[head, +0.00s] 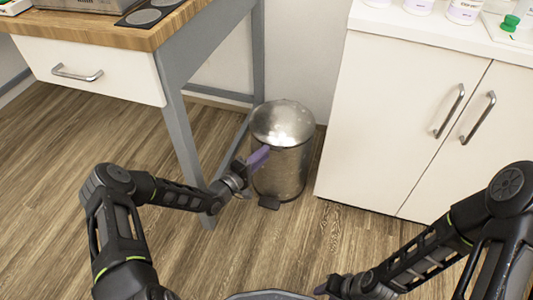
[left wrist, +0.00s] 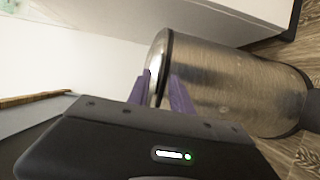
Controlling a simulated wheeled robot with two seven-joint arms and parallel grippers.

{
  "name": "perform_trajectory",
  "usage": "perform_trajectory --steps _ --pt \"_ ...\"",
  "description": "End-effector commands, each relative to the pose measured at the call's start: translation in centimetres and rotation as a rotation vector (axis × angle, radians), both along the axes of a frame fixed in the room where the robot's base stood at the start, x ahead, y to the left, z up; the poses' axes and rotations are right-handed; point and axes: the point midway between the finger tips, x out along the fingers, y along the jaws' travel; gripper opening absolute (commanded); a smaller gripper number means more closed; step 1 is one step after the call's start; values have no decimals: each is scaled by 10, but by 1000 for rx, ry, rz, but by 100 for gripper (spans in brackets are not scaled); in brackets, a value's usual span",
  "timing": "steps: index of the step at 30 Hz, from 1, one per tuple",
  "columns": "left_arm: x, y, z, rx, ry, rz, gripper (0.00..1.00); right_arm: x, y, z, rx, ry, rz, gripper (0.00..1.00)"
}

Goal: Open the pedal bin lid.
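The pedal bin (head: 282,165) is a brushed-metal cylinder standing on the floor between the desk and the white cabinet. Its domed shiny lid (head: 283,122) is down on the body. A dark pedal (head: 269,202) shows at the front foot. My left gripper (head: 262,155) has purple fingers and is at the bin's front left, near the rim. In the left wrist view the fingers (left wrist: 160,88) are apart, with the lid's edge (left wrist: 155,75) showing between them. I cannot tell whether they touch it. My right gripper (head: 328,288) is low at the bottom edge, its fingers mostly hidden.
A wooden-topped desk (head: 100,32) with a white drawer and grey legs stands left of the bin. The white cabinet (head: 390,115) with two metal handles stands close on the right, bottles on top. The wooden floor (head: 300,235) in front of the bin is clear.

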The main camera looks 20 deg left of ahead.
Motion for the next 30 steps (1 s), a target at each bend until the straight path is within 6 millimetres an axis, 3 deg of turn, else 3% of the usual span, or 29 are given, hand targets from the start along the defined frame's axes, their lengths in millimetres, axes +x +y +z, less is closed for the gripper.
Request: perform_trajectory --steps 6,14,24,30 --pt "18 -9 0 0 -1 0 26 1 0 -6 0 -2 -2 36" --pt "19 -9 1 1 0 0 26 1 0 -5 -1 -4 -1 36" --pt "19 -9 0 1 0 0 0 1 0 -5 -1 -3 -1 36" --pt "19 -9 0 1 0 0 0 1 0 -5 -1 -3 -1 36"
